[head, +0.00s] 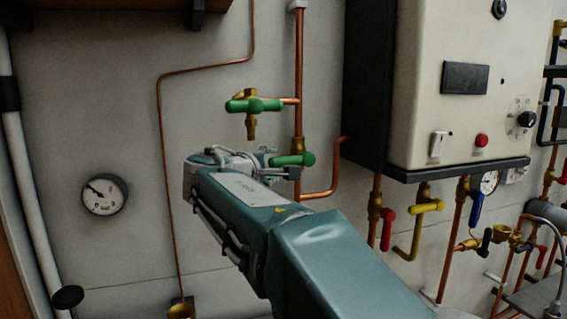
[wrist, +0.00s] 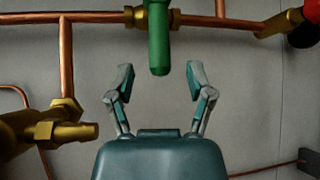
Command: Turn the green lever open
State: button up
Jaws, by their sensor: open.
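The green lever (head: 292,159) sits on a brass valve on the upright copper pipe in the head view, pointing left toward my gripper. In the wrist view the green lever (wrist: 159,40) hangs down from the pipe at top centre, its free end between my fingertips. My gripper (wrist: 159,80) is open, with one finger on each side of the lever and visible gaps on both sides. In the head view my arm hides the lower pipe and part of my gripper.
A brass tap with a green handle (head: 254,105) branches from the same pipe above the lever; its brass body (wrist: 60,130) shows in the wrist view. A white boiler (head: 465,110) stands right. A pressure gauge (head: 104,194) hangs left. A red part (wrist: 306,28) is at the wrist view's edge.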

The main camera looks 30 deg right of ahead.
aim_at(281, 163)
jog(key=x, duration=0.6)
jog(key=shift+w+d, duration=0.1)
jog(key=shift+d, duration=0.1)
grip_shut()
